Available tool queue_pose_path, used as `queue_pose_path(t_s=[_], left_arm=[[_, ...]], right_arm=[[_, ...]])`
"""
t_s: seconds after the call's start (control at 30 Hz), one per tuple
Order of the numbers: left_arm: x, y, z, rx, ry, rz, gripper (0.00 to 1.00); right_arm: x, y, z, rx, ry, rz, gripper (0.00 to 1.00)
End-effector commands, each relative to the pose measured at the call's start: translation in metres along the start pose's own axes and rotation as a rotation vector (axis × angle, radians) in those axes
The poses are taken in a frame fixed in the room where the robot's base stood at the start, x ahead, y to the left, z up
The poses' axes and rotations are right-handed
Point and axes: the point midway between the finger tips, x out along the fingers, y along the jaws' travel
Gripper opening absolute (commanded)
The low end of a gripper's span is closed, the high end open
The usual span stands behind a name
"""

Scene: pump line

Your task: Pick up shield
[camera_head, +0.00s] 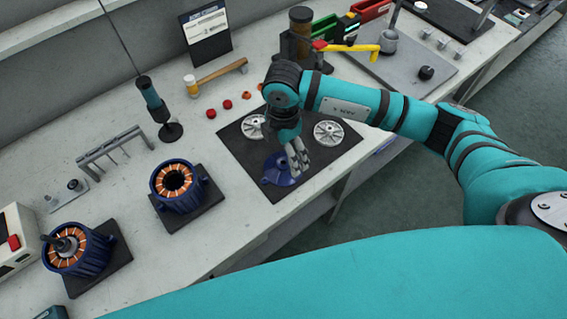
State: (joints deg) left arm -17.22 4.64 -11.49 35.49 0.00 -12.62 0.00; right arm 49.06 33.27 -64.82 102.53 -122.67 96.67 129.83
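A blue flanged part (274,173), which looks like the shield, lies on a black mat (310,168) near the bench's front edge. My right gripper (299,158) points down at the blue part's right side and covers some of it. Its grey fingers look close together, but I cannot tell whether they are open or shut, or whether they touch the part. Two silver spoked discs lie on the same mat, one to the left (252,127) and one to the right (328,133) of the gripper. My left gripper is not in view.
Two blue motor housings with copper windings (174,181) (73,252) stand on dark mats to the left. A wooden-handled mallet (218,74), red caps (211,113) and a yellow-handled tool (350,48) lie behind.

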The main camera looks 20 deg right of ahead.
Motion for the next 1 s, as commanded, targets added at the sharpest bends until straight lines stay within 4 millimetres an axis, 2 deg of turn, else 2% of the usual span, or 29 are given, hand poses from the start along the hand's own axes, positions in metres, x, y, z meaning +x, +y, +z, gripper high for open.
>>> queue_pose_path(t_s=[0.23,0.37,0.5,0.77,0.8,1.0], left_arm=[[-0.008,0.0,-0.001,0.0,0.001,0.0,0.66],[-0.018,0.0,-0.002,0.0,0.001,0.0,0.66],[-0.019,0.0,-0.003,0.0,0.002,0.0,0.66],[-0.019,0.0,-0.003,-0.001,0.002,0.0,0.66],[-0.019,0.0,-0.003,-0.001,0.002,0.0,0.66],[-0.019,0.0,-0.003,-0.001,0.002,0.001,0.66]], right_arm=[[0.017,-0.001,0.0,-0.001,0.0,-0.004,1.0],[0.036,-0.002,0.0,0.0,0.0,-0.005,1.0],[0.055,-0.001,0.0,-0.002,0.001,-0.002,1.0],[0.06,-0.001,0.0,-0.002,0.001,0.001,1.0],[0.06,-0.001,0.0,-0.002,0.001,0.001,0.99],[0.06,-0.001,0.0,-0.002,0.001,0.001,0.73]])
